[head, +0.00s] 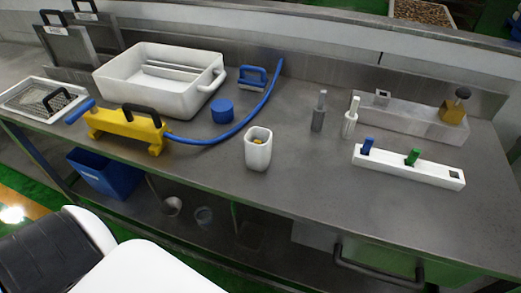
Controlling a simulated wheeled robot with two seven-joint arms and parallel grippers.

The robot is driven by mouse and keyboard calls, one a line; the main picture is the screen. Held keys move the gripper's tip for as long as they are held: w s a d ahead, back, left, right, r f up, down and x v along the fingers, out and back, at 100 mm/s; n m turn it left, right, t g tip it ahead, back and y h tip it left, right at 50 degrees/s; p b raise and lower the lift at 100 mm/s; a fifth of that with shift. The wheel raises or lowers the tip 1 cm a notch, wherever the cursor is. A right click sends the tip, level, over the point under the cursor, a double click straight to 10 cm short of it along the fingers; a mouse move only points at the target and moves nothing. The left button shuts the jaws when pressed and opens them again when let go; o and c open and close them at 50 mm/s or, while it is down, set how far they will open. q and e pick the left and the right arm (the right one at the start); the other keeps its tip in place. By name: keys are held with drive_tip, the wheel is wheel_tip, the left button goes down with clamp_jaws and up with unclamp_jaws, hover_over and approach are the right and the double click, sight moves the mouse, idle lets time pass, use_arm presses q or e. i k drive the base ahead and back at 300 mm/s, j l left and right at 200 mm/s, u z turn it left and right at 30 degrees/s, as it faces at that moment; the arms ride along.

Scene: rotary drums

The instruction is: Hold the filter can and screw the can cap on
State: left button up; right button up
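A white, open-topped upright container (257,153), which looks like the filter can, stands near the front edge of the table in the middle of the head view. Something yellow shows inside its mouth. A short blue round piece (222,111), which looks like the can cap, sits on the table behind and to the left of it, apart from it. Neither of my grippers shows in the head view.
A blue hose (238,129) curves behind the container from a yellow block with a black handle (125,124). A white tub (160,95) stands behind. At right are a white peg bar (440,176) and small upright posts (319,112).

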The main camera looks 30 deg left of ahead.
sight(258, 157)
drive_tip(key=u, duration=1.35)
drive_tip(key=i+j, duration=0.1)
drive_tip(key=j, duration=0.25)
drive_tip(key=i+j+u, duration=0.1)
drive_tip(key=j, duration=0.2)
drive_tip(key=i+j, duration=0.15)
drive_tip(key=j, duration=0.2)
drive_tip(key=i+j, duration=0.15)
drive_tip(key=j, duration=0.15)
drive_tip(key=j+u, duration=0.05)
